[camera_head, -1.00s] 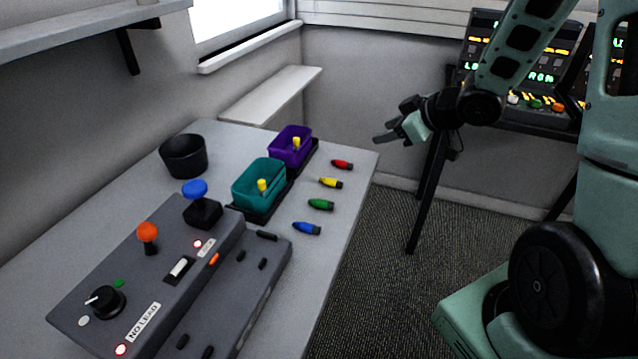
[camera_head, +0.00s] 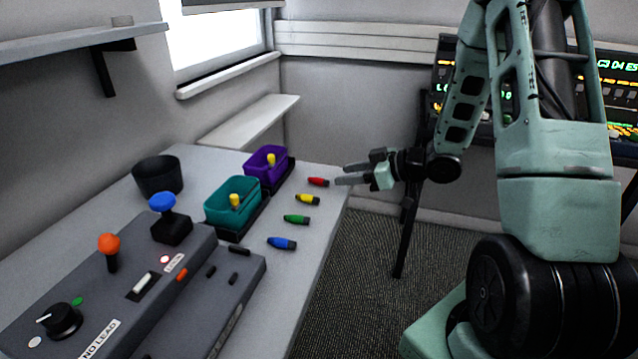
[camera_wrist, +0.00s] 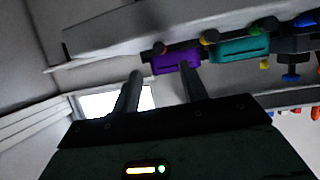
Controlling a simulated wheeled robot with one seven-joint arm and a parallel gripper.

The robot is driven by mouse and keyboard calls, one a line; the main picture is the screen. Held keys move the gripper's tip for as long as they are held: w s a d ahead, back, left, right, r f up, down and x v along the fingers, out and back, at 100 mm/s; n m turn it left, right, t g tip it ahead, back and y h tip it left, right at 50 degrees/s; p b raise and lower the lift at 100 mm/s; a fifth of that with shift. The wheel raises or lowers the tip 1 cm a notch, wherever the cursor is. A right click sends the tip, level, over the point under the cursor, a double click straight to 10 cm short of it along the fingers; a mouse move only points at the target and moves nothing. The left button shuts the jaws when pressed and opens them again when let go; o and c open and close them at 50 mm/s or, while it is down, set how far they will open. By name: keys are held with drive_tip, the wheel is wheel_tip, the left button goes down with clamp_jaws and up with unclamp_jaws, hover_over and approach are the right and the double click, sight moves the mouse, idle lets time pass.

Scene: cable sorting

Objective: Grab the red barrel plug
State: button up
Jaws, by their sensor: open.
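The red barrel plug (camera_head: 318,182) lies on the grey table near its right edge, in the head view. It heads a row with a yellow plug (camera_head: 307,199), a green plug (camera_head: 296,219) and a blue plug (camera_head: 281,243). My gripper (camera_head: 343,174) is open and empty, just right of the red plug, its fingers pointing toward it.
A purple bin (camera_head: 264,168) and a teal bin (camera_head: 222,211), each with a yellow plug inside, stand left of the row. A black cup (camera_head: 158,177) and a control box (camera_head: 100,300) with knobs are further left. Free floor (camera_head: 350,280) lies right of the table.

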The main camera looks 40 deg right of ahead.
sight(318, 178)
drive_tip(key=x, duration=0.7)
drive_tip(key=shift+w+a, duration=0.15)
drive_tip(key=shift+a, duration=0.05)
clamp_jaws()
